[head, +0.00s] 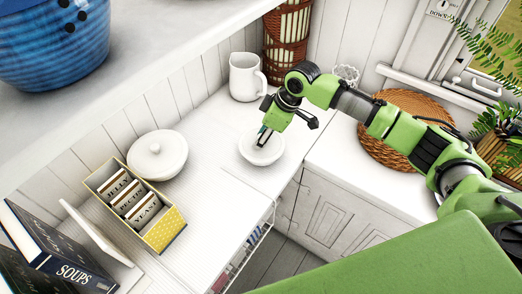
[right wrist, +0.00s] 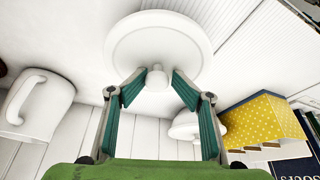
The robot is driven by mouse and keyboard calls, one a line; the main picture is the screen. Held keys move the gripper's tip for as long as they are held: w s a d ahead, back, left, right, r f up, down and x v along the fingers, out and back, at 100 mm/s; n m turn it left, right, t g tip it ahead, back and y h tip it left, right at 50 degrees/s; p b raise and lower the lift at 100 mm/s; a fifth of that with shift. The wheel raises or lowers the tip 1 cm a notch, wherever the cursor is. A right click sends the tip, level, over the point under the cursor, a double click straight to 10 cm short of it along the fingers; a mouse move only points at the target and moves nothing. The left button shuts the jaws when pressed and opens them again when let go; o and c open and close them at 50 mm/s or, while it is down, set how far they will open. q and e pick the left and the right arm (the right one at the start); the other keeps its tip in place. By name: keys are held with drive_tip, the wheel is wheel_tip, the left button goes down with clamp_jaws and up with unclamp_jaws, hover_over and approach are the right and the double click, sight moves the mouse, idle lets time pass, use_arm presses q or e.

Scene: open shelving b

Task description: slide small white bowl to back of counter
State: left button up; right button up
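The small white bowl (head: 275,155) stands on the white counter (head: 215,180), close to the counter's front edge at the corner. It also shows as a round white shape at the top of the right wrist view (right wrist: 158,32). My right gripper (head: 263,138) points down over the bowl, its fingertips at or just inside the rim in the head view. In the right wrist view its two green fingers (right wrist: 157,88) are spread apart, with a small white stub between the tips. Whether they touch the bowl is unclear. My left gripper is not in view.
A white pitcher (head: 244,78) and wicker basket (head: 288,38) stand behind the bowl. A lidded white dish (head: 158,158) and yellow spotted box (head: 165,232) stand to the left. Bare counter lies between bowl and dish.

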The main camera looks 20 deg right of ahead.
drive_tip(key=v, duration=1.1)
drive_tip(key=shift+r, duration=0.35)
